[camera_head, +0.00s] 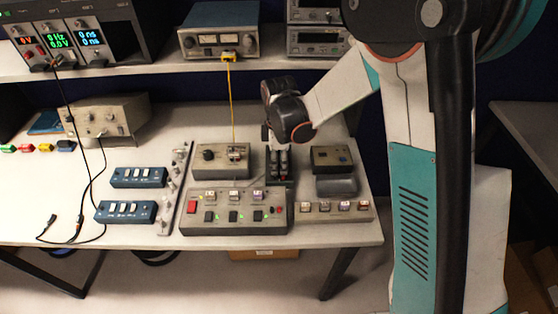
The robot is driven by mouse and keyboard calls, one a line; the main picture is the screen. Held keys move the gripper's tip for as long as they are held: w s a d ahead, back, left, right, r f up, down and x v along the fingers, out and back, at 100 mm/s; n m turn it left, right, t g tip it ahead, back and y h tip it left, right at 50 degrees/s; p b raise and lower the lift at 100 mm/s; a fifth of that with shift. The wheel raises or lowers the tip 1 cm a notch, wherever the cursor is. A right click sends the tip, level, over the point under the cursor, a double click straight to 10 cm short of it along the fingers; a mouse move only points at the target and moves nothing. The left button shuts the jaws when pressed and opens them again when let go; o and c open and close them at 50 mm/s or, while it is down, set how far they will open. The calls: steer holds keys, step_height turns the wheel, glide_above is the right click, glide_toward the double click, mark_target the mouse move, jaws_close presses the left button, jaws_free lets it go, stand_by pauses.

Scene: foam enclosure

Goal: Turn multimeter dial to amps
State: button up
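An instrument with several lit panels (60,38) stands at the upper left on the shelf; its displays read 0 V, 0 Hz with 0.0 V, and 0 ns, with small knobs below. A blue-topped meter box (218,38) with dial windows and a yellow plug stands at the shelf's middle. I cannot tell for sure which one is the multimeter, and no amps marking is readable. My gripper (278,174) points down over the bench, between a grey knob box (222,161) and a dark-topped box (332,160), far from both instruments. Its fingers look close together; their opening is unclear.
A grey switch panel (236,222) lies just in front of my gripper. Blue switch boxes (138,177), a beige box (105,115) and black cables (75,215) lie to the left. A yellow cable (231,105) hangs from the shelf (185,72).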

jaws_close()
steer(key=shift+m, duration=0.4)
steer(key=m+b, duration=0.1)
steer(key=m, duration=0.2)
steer(key=m+b, duration=0.1)
steer(key=m, duration=0.3)
steer(key=shift+m, duration=0.3)
steer(key=m, duration=0.4)
steer(key=shift+m+b, duration=0.3)
steer(key=shift+b, duration=0.05)
steer(key=m, duration=0.4)
steer(key=shift+m, duration=0.3)
